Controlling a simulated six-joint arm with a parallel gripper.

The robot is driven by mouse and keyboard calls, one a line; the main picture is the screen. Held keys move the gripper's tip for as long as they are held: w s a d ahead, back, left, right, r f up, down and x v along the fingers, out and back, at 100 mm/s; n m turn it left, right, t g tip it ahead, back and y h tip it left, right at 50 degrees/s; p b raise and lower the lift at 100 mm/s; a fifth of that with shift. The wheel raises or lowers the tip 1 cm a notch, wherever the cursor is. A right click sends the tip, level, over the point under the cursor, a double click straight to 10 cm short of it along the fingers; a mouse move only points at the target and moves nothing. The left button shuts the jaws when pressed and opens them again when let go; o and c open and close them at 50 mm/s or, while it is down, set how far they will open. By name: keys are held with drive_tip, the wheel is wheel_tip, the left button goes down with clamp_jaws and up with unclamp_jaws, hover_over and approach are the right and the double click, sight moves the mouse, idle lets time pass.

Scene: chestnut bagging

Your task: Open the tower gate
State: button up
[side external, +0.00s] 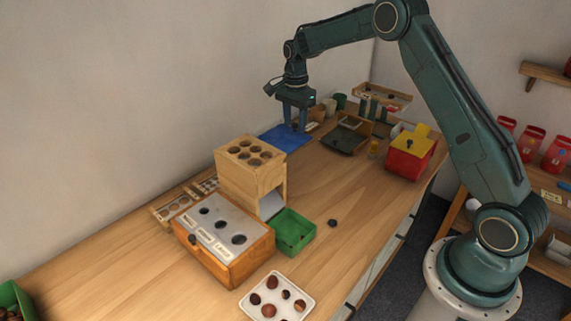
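The wooden tower (235,189) stands upright near the middle of the table, with round dark chestnuts showing in several holes on its top. On its right side there is an opening low down, with a pale sloping panel (271,204) in it. I cannot tell whether this panel is the gate or a chute, nor whether the gate is shut. My gripper (296,128) points down behind the tower, above or at the blue mat (286,138), apart from the tower. Its two fingers are spread with a gap between them. A small dark thing shows near the fingertips, too small to identify.
A green tray (294,232) sits right below the tower's opening. A wooden box with a holed metal top (222,226) stands in front, a white tray of chestnuts (277,299) nearer. A dark knob (332,223) lies alone. A red and yellow box (408,157) stands right; the table between is clear.

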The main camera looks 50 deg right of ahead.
drive_tip(key=shift+c, duration=0.2)
drive_tip(key=c, duration=0.7)
drive_tip(key=shift+d, duration=0.25)
drive_tip(key=o, duration=0.7)
drive_tip(key=shift+o, duration=0.2)
drive_tip(key=shift+r, duration=0.1)
drive_tip(key=shift+r, duration=3.4)
drive_tip(key=shift+a+r, duration=0.1)
